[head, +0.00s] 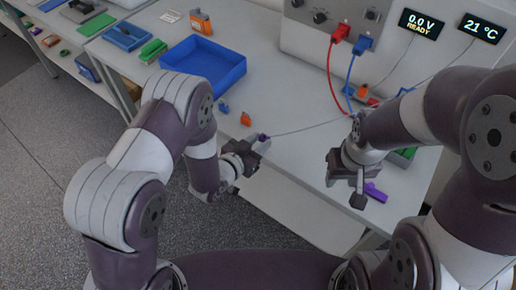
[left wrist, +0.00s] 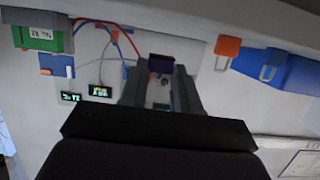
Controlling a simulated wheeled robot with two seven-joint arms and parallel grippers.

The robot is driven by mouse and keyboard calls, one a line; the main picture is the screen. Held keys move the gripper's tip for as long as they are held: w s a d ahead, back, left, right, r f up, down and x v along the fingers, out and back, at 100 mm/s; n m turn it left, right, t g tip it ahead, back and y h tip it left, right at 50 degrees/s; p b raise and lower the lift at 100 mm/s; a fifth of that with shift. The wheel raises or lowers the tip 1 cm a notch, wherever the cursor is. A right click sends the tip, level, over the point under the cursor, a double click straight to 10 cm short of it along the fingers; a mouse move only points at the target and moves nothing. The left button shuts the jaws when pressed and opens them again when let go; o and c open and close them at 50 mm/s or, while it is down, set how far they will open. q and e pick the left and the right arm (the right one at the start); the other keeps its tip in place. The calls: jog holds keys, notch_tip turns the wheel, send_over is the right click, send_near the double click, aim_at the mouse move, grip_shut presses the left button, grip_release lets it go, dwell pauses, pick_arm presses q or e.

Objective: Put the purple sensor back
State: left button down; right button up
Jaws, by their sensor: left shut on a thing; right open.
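The purple sensor (head: 262,137) is between the fingertips of my left gripper (head: 256,146), with a thin grey cable running right from it toward the cycler. It also shows in the left wrist view (left wrist: 161,63), between the two dark fingers of the left gripper (left wrist: 162,82), which are shut on it. The gripper is by the front edge of the table. My right gripper (head: 346,184) is open and empty over the front right of the table. A second purple piece (head: 376,192) lies just right of it. The sensor's holder cannot be made out.
The cycler (head: 305,45) stands at the back, with red (head: 340,34) and blue (head: 363,45) plugs and displays reading 0.0 V READY and 21 °C. A blue tray (head: 205,65) is at the left. A small orange piece (head: 246,119) lies near the left gripper. The table's middle is mostly clear.

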pick_arm(q)
notch_tip(320, 180, down, 4)
jog(key=shift+r, duration=0.1)
jog(key=shift+f, duration=0.25)
jog(key=c, duration=0.8)
grip_release()
jog(key=shift+r, duration=0.1)
